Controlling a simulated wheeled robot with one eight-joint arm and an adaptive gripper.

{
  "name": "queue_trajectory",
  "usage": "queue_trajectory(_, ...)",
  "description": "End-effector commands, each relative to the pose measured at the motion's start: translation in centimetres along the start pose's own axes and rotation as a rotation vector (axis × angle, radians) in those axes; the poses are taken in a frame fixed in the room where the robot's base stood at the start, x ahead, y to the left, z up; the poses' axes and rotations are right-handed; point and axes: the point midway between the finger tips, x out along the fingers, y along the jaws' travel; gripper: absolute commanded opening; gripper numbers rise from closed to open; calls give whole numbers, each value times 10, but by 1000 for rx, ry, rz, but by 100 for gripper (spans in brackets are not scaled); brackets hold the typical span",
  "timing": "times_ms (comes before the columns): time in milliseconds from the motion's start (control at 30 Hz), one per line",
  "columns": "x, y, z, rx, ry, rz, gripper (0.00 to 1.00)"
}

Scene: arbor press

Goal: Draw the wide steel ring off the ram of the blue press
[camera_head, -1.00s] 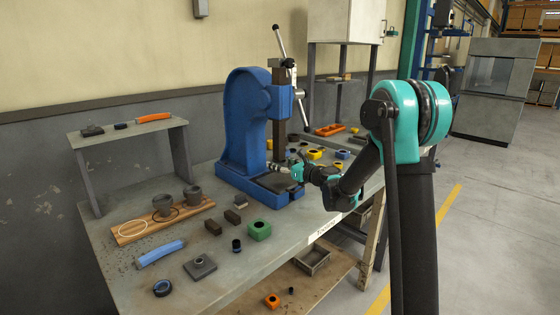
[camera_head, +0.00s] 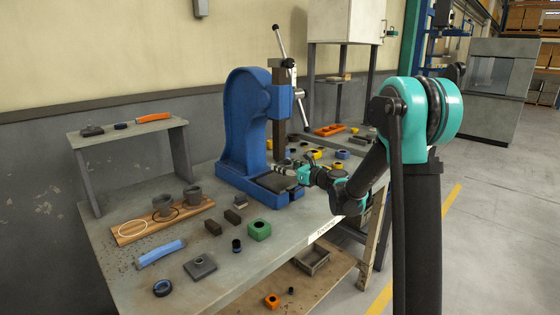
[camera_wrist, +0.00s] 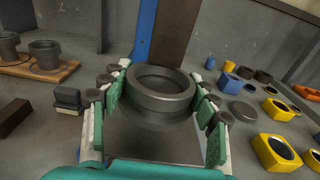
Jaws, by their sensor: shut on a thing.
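The blue press (camera_head: 240,130) stands on the bench, and its dark ram (camera_head: 279,140) hangs straight down. My gripper (camera_head: 286,171) is just below and in front of the ram's lower end, over the press base. In the wrist view my gripper (camera_wrist: 157,97) has its green-padded fingers shut on the wide steel ring (camera_wrist: 160,82), one on each side. The ring's hole is open upward with nothing through it. The ram (camera_wrist: 174,32) shows behind the ring, apart from it. The ring is too small to make out clearly in the head view.
A wooden board (camera_head: 128,232) with grey cups is at the left. Several yellow and blue parts lie to the right. The press lever (camera_head: 281,42) is above.

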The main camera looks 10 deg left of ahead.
Motion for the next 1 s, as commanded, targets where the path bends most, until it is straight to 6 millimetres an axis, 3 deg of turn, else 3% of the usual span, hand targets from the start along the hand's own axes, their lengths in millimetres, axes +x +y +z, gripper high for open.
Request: queue_trajectory(1000, -72, 0, -3, 1, 0, -1, 20)
